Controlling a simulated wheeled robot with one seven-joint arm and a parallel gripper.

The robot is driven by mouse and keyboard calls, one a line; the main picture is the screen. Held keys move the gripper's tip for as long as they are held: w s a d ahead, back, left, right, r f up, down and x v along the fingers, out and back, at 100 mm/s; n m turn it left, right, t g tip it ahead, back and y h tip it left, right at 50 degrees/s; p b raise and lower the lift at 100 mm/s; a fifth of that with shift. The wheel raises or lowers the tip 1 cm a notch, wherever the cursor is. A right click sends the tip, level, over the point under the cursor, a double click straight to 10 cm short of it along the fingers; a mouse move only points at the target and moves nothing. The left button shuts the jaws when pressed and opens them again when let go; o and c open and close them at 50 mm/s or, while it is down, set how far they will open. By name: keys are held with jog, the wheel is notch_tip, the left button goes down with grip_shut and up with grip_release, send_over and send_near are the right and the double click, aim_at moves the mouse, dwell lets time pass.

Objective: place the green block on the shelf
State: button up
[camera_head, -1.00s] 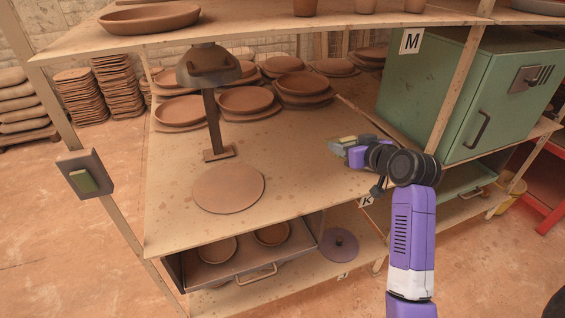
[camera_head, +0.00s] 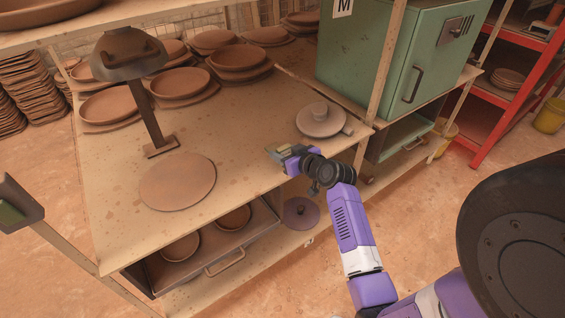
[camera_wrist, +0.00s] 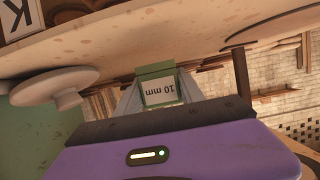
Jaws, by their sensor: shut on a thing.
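My gripper (camera_head: 275,153) is shut on the green block (camera_wrist: 155,72). In the wrist view the block sits between the fingers with a pale "10 mm" label facing the camera. In the head view the block is small and hard to make out at the fingertips. My gripper is over the right front part of the wooden shelf board (camera_head: 225,170), near its front edge. I cannot tell how high the block is above the board.
A flat clay disc (camera_head: 178,181) and a dark lamp-like stand (camera_head: 150,115) are on the left, with several clay dishes (camera_head: 180,83) behind. A green cabinet (camera_head: 385,60) stands at the back right.

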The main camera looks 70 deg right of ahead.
notch_tip(320, 180, down, 5)
jog(key=shift+r, duration=0.1)
jog(key=o, duration=1.4)
jog(key=shift+s, duration=0.15)
jog(key=b+v, duration=0.2)
jog(key=v, duration=0.9)
jog(key=s+a+f+n+y, duration=0.1)
jog(key=s+a, duration=0.1)
jog(key=a, duration=0.9)
jog(key=s+a+f+n+y, duration=0.1)
jog(key=s+a, duration=0.1)
jog(key=a, duration=0.8)
jog(key=s+a+r+n+t+y, duration=0.1)
jog(key=s+a+r+n+y, duration=0.1)
jog(key=s+a+r, duration=0.3)
jog(key=s+a+r+n+t+y, duration=0.2)
jog(key=s+a+r, duration=0.3)
jog(key=a, duration=0.6)
jog(key=shift+r+t+y, duration=0.2)
jog(key=shift+t+y, duration=0.1)
jog(key=shift+y, duration=0.3)
